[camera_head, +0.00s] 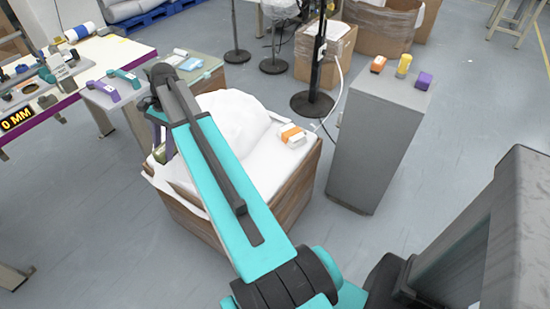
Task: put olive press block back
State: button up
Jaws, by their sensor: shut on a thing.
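My gripper (161,146) is at the far end of my teal arm, over the left edge of a cardboard box filled with white cloth. It is partly hidden behind the arm. A small olive-green block (160,154) shows at its fingertips, and the gripper is shut on it. Most of the block's shape is too small or covered to make out. I cannot tell whether the block touches the cloth.
The cardboard box (292,188) holds white cloth and an orange-and-white item (292,134). A grey cabinet (375,140) carries an orange block (378,64), a yellow piece (404,65) and a purple block (423,81). A worktable (104,56) stands left.

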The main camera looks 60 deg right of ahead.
jog(key=s+d+f+m+t+b, duration=0.1)
jog(key=s+d+f+m, duration=0.2)
jog(key=s+d, duration=0.35)
jog(key=s+d+f+m+t+h+b, duration=0.1)
jog(key=s+d+f+m, duration=0.25)
jog(key=d, duration=0.55)
jog(key=s+d+f+m+t+b, duration=0.1)
jog(key=s+d+f+m, duration=0.2)
jog(key=s+d, duration=0.3)
jog(key=s+d+f+m+t+h+b, duration=0.1)
jog(key=s+d+f+m, duration=0.2)
jog(key=s+d, duration=0.4)
jog(key=s+d+f+m+h+b, duration=0.1)
jog(key=s+d+f+m, duration=0.3)
jog(key=s, duration=1)
jog(key=d+m+h, duration=0.1)
jog(key=d+m, duration=0.1)
jog(key=d, duration=0.1)
jog(key=shift+s+t, duration=0.25)
jog(key=shift+t, duration=0.15)
jog(key=shift+w, duration=0.1)
jog(key=w, duration=0.4)
jog(key=w+d, duration=0.1)
jog(key=w, duration=0.3)
jog(key=w+f, duration=0.1)
jog(key=w, duration=0.4)
jog(key=shift+d+f, duration=0.1)
jog(key=shift+d, duration=0.25)
jog(key=shift+w, duration=0.1)
